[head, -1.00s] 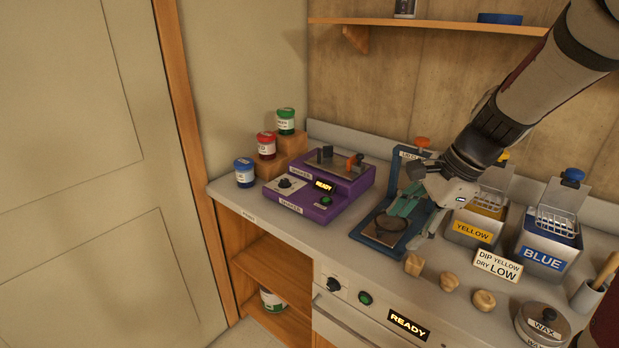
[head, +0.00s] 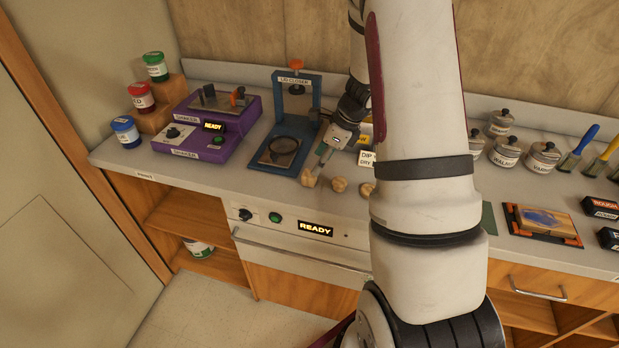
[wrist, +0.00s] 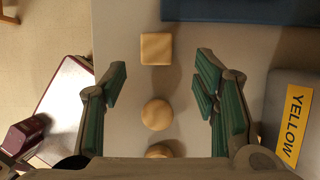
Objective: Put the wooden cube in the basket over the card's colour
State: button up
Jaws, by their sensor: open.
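The wooden cube (head: 309,178) sits on the bench near its front edge, left of two rounded wooden pieces. In the wrist view the cube (wrist: 156,48) lies beyond my open, empty gripper (wrist: 162,78), roughly in line between the fingers and not touching them. A wooden ball (wrist: 156,114) lies between the fingers in that view. In the head view my gripper (head: 325,153) is just above and behind the cube. The card (head: 366,159) shows only "DIP" and "DRY" beside my arm. The yellow bath's label (wrist: 298,120) is at right in the wrist view. The baskets are hidden behind my arm.
A blue lid-closer stand (head: 314,103) with a round lid rests behind the cube. A purple device (head: 207,127) and paint jars (head: 142,97) are at left. Lidded pots (head: 507,151) and brushes are at right. An oven-like front (head: 275,218) lies below the bench edge.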

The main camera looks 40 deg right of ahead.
aim_at(309, 178)
jog(key=shift+a+p+x, duration=0.15)
jog(key=shift+p+x, duration=0.1)
jog(key=shift+x, duration=1.3)
jog(key=shift+a+p+x, duration=0.1)
jog(key=shift+p+x, duration=0.1)
jog(key=shift+x, duration=1.4)
jog(key=c, duration=1.1)
jog(key=shift+r, duration=0.2)
